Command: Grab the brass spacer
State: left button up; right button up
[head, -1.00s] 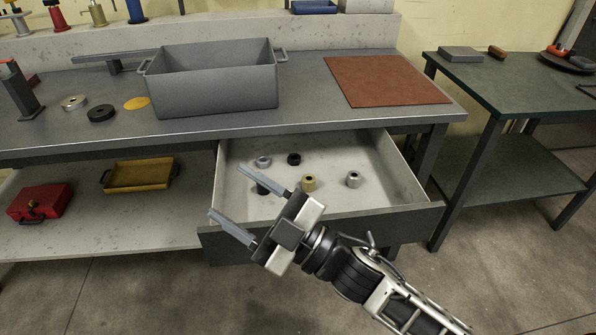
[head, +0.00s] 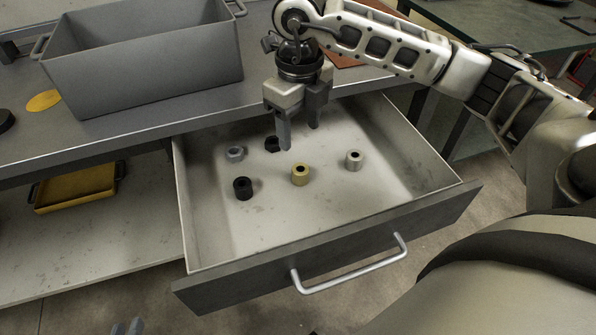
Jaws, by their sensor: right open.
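The brass spacer (head: 300,176) is a short gold-coloured ring standing upright in the open drawer (head: 330,215). My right gripper (head: 299,138) points down over the drawer, open and empty. Its fingers are above and behind the brass spacer in the picture, apart from it. Only the tips of my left gripper (head: 127,327) show at the bottom left edge, well away from the drawer. The rest of it is out of frame.
Other spacers stand around the brass one: silver (head: 354,160), black (head: 242,188), grey (head: 235,154) and dark (head: 272,144), the last close to my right fingers. A grey bin (head: 150,70) sits on the bench above. The drawer's front floor is clear.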

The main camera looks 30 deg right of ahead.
aim_at(300, 169)
notch_tip(300, 169, down, 6)
jog(key=shift+f, duration=0.25)
notch_tip(300, 169, down, 5)
jog(key=shift+d+f+b, duration=0.1)
jog(key=shift+b, duration=0.4)
jog(key=c, duration=1.2)
